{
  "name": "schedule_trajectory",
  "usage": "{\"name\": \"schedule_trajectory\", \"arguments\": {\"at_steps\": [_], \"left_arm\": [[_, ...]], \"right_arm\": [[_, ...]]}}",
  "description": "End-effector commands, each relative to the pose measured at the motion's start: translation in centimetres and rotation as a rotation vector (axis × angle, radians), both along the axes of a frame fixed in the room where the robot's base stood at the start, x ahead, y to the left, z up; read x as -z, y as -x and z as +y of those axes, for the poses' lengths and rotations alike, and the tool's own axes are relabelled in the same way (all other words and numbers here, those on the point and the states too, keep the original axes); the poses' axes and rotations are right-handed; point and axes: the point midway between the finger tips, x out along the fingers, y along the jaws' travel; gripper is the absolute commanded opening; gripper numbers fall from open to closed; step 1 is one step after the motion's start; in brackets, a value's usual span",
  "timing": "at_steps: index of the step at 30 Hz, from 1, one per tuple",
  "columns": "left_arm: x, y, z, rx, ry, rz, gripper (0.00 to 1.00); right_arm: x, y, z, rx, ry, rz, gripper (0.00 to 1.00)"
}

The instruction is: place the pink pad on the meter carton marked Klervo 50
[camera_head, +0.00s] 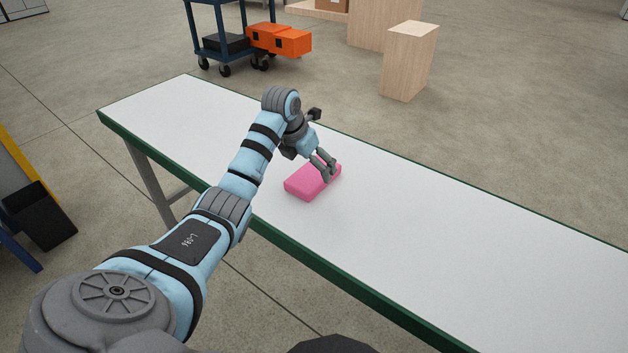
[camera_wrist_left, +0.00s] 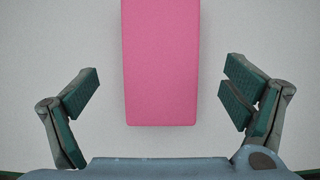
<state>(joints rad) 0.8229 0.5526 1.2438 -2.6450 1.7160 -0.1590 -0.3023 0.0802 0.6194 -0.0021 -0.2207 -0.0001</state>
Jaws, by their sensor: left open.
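The pink pad (camera_head: 311,183) lies flat on the white table, near its middle in the head view. It also shows in the left wrist view (camera_wrist_left: 160,62), running from the top edge down to between the fingers. My left gripper (camera_head: 328,171) is open at the pad's right end in the head view. In the left wrist view my left gripper (camera_wrist_left: 160,102) has a finger on each side of the pad, with a clear gap to both. No meter carton marked Klervo 50 can be made out. My right gripper is not in view.
The white table (camera_head: 430,230) with a green edge is bare apart from the pad. Behind it stand a blue cart (camera_head: 215,40), orange boxes (camera_head: 280,40) and a wooden block (camera_head: 409,62). A black bin (camera_head: 40,215) stands on the floor at the left.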

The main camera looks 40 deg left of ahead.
Motion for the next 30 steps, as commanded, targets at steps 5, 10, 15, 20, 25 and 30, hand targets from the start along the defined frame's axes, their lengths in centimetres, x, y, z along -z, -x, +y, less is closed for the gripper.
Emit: {"name": "schedule_trajectory", "arguments": {"at_steps": [5, 10, 15, 20, 25, 30], "left_arm": [[3.0, -1.1, -0.1, 0.000, 0.002, 0.002, 0.94], [3.0, -1.2, -0.1, 0.000, 0.001, 0.000, 0.94], [3.0, -1.2, -0.1, -0.001, 0.001, 0.000, 0.73], [3.0, -1.2, -0.1, -0.001, 0.001, 0.001, 0.48], [3.0, -1.1, -0.1, 0.000, 0.002, 0.001, 0.43], [2.6, -1.2, -0.1, 0.000, 0.002, 0.000, 0.43]], "right_arm": [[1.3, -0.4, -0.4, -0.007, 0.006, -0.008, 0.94], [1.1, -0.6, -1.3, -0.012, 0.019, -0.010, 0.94], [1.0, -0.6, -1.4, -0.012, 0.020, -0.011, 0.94], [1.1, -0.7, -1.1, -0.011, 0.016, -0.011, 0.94], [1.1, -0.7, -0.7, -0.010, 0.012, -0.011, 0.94], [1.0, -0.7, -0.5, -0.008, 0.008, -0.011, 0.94]]}}
